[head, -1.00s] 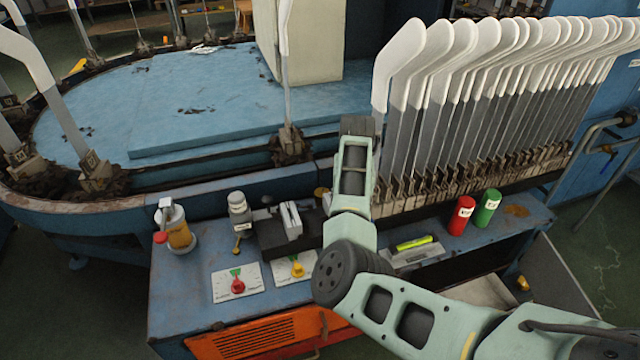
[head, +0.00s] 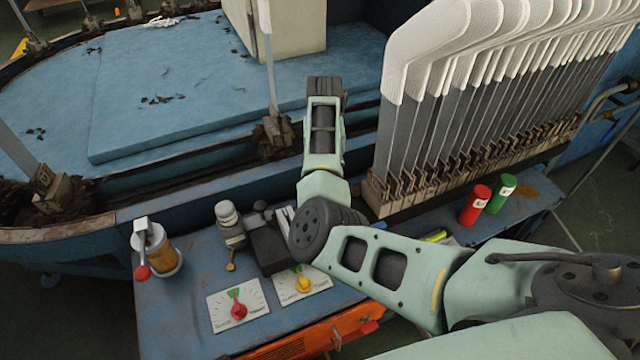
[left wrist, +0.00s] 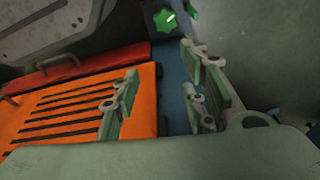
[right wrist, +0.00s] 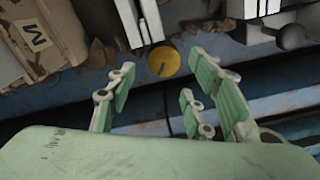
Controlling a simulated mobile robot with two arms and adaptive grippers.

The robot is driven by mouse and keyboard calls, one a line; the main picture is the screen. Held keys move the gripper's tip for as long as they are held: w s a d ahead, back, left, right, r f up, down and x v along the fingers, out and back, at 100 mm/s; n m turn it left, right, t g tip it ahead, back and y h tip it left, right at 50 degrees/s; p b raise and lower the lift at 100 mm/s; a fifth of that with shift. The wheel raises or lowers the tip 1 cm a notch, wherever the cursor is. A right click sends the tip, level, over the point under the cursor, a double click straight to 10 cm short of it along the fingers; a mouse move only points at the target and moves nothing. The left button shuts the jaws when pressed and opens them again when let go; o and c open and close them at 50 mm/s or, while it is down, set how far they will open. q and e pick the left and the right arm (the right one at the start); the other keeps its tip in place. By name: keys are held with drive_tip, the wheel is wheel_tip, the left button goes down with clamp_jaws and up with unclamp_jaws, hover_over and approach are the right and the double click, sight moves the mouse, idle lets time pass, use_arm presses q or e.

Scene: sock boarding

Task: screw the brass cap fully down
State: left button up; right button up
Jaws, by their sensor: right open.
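The brass cap (right wrist: 163,61) shows in the right wrist view as a round yellow disc with a dark slot mark.
White sock boards (head: 430,90) stand behind at right. A green star knob (left wrist: 165,20) lies beyond my left gripper.

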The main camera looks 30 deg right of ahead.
wheel_tip(320, 180, down, 5)
drive_tip(key=shift+f+b, duration=0.1)
drive_tip(key=shift+b, duration=0.5)
use_arm(q)
wheel_tip(320, 180, up, 6)
drive_tip(key=w, duration=0.1)
use_arm(e)
drive_tip(key=shift+f, duration=0.4)
drive_tip(key=c, duration=1)
drive_tip(key=m+p, duration=0.2)
drive_tip(key=p, duration=0.1)
drive_tip(key=shift+s+d+r, duration=0.1)
drive_tip(key=shift+s+r, duration=0.05)
drive_tip(key=shift+m+p, duration=1.05)
drive_tip(key=shift+m, duration=0.15)
drive_tip(key=shift+s+f, duration=0.1)
drive_tip(key=shift+f, duration=0.15)
use_arm(q)
drive_tip(key=s+f, duration=0.3)
drive_tip(key=f, duration=0.5)
drive_tip(key=s+f, duration=0.3)
drive_tip(key=f, duration=0.5)
drive_tip(key=shift+s+a+f+g, duration=0.2)
drive_tip(key=shift+a+f+g, duration=0.1)
drive_tip(key=shift+a+f, duration=0.1)
